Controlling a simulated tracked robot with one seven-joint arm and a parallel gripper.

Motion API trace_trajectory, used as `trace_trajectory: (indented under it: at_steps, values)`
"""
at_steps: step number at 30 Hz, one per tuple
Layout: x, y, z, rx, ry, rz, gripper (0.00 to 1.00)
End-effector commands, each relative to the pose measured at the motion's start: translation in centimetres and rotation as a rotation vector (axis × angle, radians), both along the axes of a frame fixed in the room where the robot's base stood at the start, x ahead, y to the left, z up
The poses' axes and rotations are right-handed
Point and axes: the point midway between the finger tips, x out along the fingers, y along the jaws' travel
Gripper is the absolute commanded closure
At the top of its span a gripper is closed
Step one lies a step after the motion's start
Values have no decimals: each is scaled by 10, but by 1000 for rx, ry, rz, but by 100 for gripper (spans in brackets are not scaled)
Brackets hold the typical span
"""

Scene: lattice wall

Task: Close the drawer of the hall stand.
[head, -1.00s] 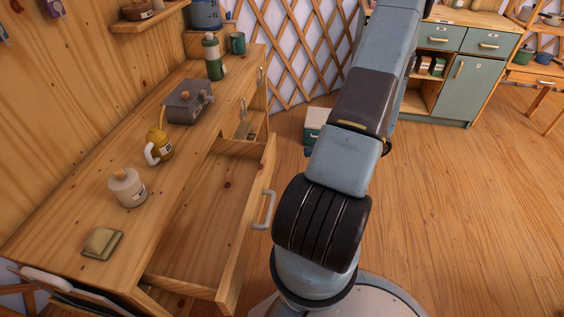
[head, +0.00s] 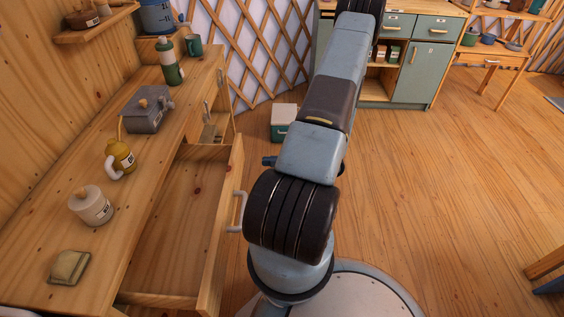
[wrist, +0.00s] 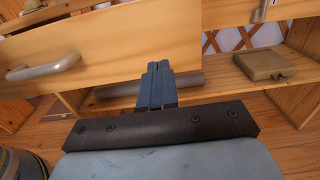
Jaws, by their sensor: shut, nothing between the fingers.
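The hall stand (head: 150,190) is a long wooden piece along the left wall in the head view. Its drawer (head: 215,235) is pulled well out and looks empty. The drawer's light grey handle (head: 238,212) is on the front panel, close to my arm. In the wrist view the drawer front (wrist: 130,40) fills the upper left, with the handle (wrist: 42,68) left of my gripper. My gripper (wrist: 157,68) is shut and empty, its tips overlapping the panel's lower edge in the picture. I cannot tell whether they touch it.
On the stand's top are a cream jar (head: 91,207), a yellow pot (head: 121,157), a grey box (head: 148,108), a green bottle (head: 170,62) and a folded cloth (head: 70,267). Open floor (head: 440,190) lies to the right. A small chest (head: 284,122) stands behind my arm.

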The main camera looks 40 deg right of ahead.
Motion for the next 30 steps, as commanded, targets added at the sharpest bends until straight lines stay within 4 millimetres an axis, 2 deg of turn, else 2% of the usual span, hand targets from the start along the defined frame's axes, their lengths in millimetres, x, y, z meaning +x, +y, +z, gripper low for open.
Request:
trace_trajectory:
  at_steps: [6, 13, 30]
  values:
    - [26, 27, 0, 1, 1, 3, 100]
    - [44, 45, 0, 0, 0, 2, 100]
    - [50, 49, 0, -1, 1, -2, 100]
